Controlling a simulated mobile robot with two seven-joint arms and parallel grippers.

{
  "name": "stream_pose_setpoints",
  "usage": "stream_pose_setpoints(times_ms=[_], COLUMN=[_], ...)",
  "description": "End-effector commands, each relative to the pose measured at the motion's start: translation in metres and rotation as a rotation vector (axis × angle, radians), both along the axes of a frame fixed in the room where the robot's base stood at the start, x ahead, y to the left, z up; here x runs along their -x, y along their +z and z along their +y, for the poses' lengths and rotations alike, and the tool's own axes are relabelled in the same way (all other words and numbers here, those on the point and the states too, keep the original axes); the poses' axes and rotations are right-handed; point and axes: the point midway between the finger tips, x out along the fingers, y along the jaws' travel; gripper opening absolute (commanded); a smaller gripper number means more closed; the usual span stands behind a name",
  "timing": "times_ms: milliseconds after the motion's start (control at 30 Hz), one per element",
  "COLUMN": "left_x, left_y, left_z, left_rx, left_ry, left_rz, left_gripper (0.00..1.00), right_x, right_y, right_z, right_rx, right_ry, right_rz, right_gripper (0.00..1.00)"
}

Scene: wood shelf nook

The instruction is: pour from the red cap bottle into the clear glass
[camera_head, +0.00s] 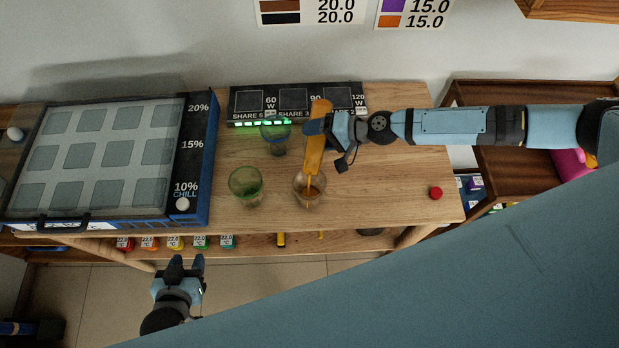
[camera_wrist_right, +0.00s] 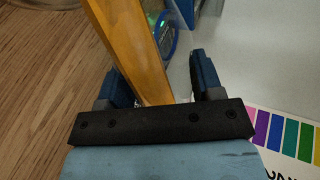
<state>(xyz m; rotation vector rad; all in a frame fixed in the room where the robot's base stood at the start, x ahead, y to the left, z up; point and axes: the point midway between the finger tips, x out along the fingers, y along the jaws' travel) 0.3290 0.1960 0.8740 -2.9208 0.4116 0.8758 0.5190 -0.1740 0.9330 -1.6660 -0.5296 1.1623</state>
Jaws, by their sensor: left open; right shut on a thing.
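My right gripper (camera_head: 327,127) is shut on an orange-yellow bottle (camera_head: 315,150). It holds the bottle tilted, with its mouth down over the clear glass (camera_head: 298,192). A thin orange-brown stream runs from the mouth into the glass, which has some brown liquid in it. In the right wrist view the bottle (camera_wrist_right: 135,45) lies between the fingers of my right gripper (camera_wrist_right: 160,85). A small red cap (camera_head: 435,193) lies on the table at the right, apart from the bottle. My left gripper (camera_head: 186,265) is open and empty in front of the table's front edge.
A green glass (camera_head: 246,188) stands just left of the clear glass, and a blue glass (camera_head: 276,138) stands behind. A large panelled chill box (camera_head: 110,150) fills the table's left.

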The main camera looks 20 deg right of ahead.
Motion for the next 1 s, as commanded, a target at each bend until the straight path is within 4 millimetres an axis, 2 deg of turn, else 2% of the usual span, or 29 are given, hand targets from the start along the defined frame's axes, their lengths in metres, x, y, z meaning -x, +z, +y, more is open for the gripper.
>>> stream_pose_setpoints(times_ms=[1000], left_x=[0.001], left_y=[0.012], left_z=[0.002], left_rx=[-0.002], left_ry=[0.005], left_rz=[0.001], left_gripper=[0.43], right_x=[0.001], right_y=[0.007], right_z=[0.001], right_rx=[0.026], right_ry=[-0.001], right_rz=[-0.051], right_gripper=[0.17])
